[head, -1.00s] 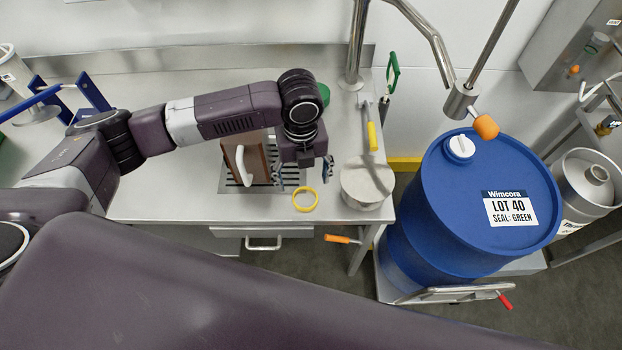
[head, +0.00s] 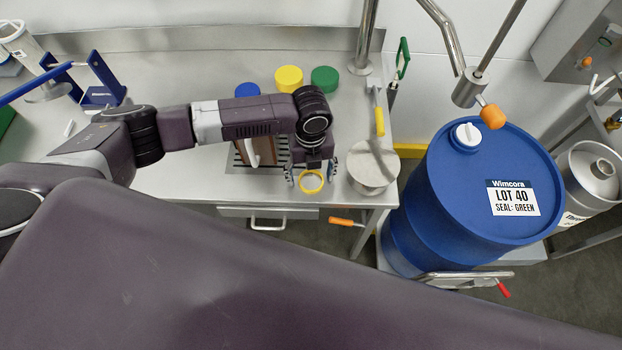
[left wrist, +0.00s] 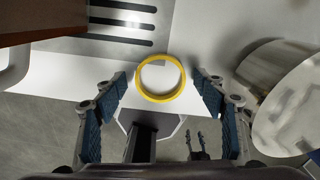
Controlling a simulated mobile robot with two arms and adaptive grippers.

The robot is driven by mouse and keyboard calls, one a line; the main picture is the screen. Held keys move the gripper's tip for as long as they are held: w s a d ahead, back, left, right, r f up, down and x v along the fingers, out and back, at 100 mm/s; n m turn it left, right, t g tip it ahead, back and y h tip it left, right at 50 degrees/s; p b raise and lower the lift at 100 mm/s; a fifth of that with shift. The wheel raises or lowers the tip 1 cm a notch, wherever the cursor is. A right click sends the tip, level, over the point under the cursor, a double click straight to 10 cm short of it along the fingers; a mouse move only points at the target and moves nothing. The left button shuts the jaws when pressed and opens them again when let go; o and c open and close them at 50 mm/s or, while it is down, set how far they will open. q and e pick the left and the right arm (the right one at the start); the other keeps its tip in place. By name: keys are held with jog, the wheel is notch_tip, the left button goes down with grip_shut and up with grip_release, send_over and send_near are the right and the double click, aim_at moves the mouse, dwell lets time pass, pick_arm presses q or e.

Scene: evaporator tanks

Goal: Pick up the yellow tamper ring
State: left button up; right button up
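The yellow tamper ring (head: 312,181) lies on the steel bench near its front edge, to the right of the slotted drain. In the left wrist view the ring (left wrist: 161,97) shows whole, ahead of and between the fingertips, and nothing clearly touches it. My left gripper (head: 311,178) is open, with a finger on each side of the ring; its spread blue-padded fingers also show in the left wrist view (left wrist: 160,92). The gap in height between fingertips and ring is hard to tell.
A steel pot (head: 373,172) stands close to the right of the ring. A brown block with a white handle (head: 256,152) stands to the left on the drain (head: 283,160). Blue, yellow (head: 289,78) and green (head: 325,79) caps sit behind. A blue drum (head: 478,200) stands beside the bench.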

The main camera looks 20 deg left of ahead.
pick_arm(q)
jog(key=c, duration=0.5)
jog(key=shift+c, duration=0.3)
pick_arm(e)
jog(key=shift+s+d+f, duration=0.1)
jog(key=shift+s+d, duration=0.1)
jog(key=shift+s, duration=0.5)
pick_arm(q)
jog(key=shift+r, duration=0.15)
